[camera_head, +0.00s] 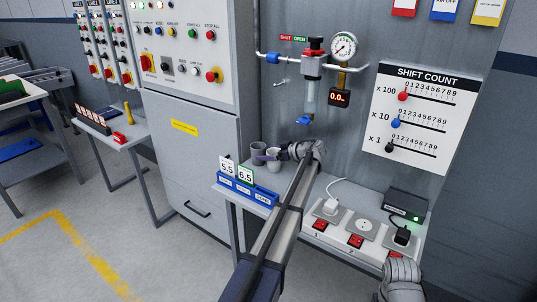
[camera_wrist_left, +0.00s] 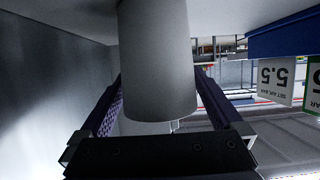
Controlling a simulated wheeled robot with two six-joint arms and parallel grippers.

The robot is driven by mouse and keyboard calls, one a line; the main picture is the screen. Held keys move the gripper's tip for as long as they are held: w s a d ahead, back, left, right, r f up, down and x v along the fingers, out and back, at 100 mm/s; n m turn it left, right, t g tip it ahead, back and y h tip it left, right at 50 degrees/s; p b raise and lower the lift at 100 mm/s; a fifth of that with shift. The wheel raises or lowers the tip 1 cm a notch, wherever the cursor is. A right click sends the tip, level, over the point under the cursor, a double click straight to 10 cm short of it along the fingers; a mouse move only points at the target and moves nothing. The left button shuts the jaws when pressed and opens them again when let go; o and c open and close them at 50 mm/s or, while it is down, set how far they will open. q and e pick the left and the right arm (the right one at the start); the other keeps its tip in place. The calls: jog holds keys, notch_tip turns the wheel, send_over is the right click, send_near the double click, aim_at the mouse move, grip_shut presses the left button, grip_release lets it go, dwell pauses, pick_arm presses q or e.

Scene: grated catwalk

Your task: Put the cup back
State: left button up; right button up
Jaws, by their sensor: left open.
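Two grey cups stand at the left end of the wall bench, a rear one (camera_head: 257,149) and a front one (camera_head: 273,165), behind the number cards. My left gripper (camera_head: 266,156) reaches in from the right at the cups, with its purple-padded fingers open. In the left wrist view a grey cup (camera_wrist_left: 156,60) fills the space between the two fingers, one on each side. I cannot tell whether either finger touches it. A paler form shows below it, partly hidden. Of my right arm only a grey wrist part shows at the lower right; its fingers are out of frame.
A blue card holder (camera_head: 246,191) with 5.5 and 6.5 cards stands close in front of the cups. A valve and gauge assembly (camera_head: 312,80) hangs on the wall above. Sockets with plugs (camera_head: 363,229) and a black box (camera_head: 404,204) occupy the bench's right part.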

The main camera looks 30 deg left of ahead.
pick_arm(q)
jog(key=shift+r, duration=0.15)
jog(key=p+v, duration=0.4)
jog(key=v, duration=0.8)
jog(key=shift+p, duration=0.35)
